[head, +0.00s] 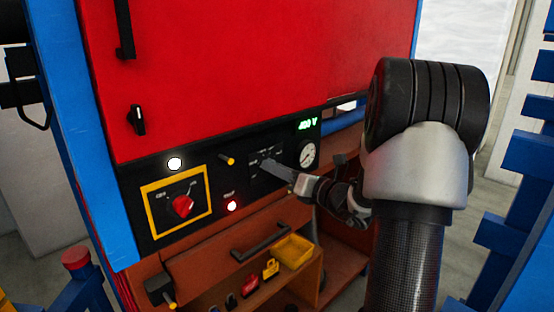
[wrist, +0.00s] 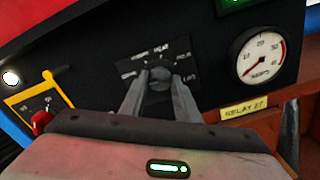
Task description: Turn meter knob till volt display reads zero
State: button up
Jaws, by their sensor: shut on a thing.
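The black panel (head: 140,190) runs below the red cabinet door. Its green volt display (head: 307,125) appears to read 400 V, though the digits are small. The dark meter knob (wrist: 160,76) sits on a small labelled plate. My gripper (wrist: 160,86) is shut on the knob, one grey finger on each side. In the head view my gripper (head: 265,165) reaches the panel from the right and hides most of the knob. The display's lower edge (wrist: 240,2) shows at the top of the wrist view, its digits cut off.
A round white gauge (head: 307,154) is right of the knob. A yellow bin (head: 293,251) stands below on the brown bench.

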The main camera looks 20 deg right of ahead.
jog(key=shift+m+p, duration=1.55)
jog(key=shift+m, duration=0.05)
jog(key=o, duration=1)
jog(key=shift+o, duration=0.2)
jog(key=shift+s, duration=0.15)
jog(key=v, duration=1.7)
jog(key=shift+b, duration=0.4)
